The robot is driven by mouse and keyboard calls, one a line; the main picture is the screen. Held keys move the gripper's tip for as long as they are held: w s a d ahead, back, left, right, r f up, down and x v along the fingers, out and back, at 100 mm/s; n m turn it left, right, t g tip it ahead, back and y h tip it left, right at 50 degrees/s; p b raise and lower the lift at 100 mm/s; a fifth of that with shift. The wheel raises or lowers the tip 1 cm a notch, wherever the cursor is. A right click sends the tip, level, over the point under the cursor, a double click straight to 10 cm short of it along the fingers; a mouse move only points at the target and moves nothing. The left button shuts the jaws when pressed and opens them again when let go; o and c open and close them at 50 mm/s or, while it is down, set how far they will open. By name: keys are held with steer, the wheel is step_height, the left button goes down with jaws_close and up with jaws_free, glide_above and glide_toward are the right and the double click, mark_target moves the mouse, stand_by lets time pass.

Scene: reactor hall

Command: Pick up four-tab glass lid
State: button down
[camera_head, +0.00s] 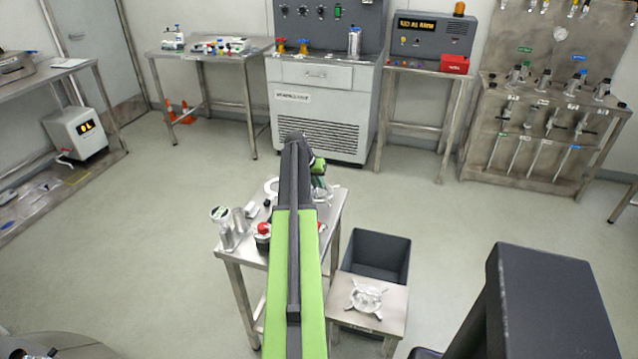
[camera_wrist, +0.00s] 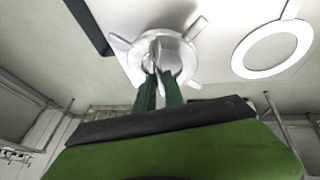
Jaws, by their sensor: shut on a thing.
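The four-tab glass lid (camera_wrist: 181,50) is a clear round disc with short tabs sticking out at its rim, and it fills the upper middle of the wrist view. My gripper (camera_wrist: 158,77) has its two green fingers shut on the raised middle part of the lid. In the head view my gripper end is beyond my green arm, over the steel table (camera_head: 334,222), and the lid shows only as a pale, partly hidden shape (camera_head: 327,191). I cannot tell whether the lid touches the tabletop.
A white ring (camera_wrist: 237,59) lies beside the lid. Clear jars (camera_head: 238,222) and a red-topped item (camera_head: 263,231) stand on the table's left. A clear four-armed piece (camera_head: 367,299) sits on a low stand (camera_head: 394,317), by a dark bin (camera_head: 405,262). Floor is open behind the table.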

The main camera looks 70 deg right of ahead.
step_height(320, 180, up, 3)
steer(key=shift+f+p, duration=0.1)
steer(key=shift+p, duration=0.65)
steer(key=s+d+r+p, duration=0.1)
steer(key=s+r+p, duration=0.5)
steer(key=s, duration=0.5)
steer(key=shift+s+d, duration=0.35)
steer(key=shift+w, duration=0.15)
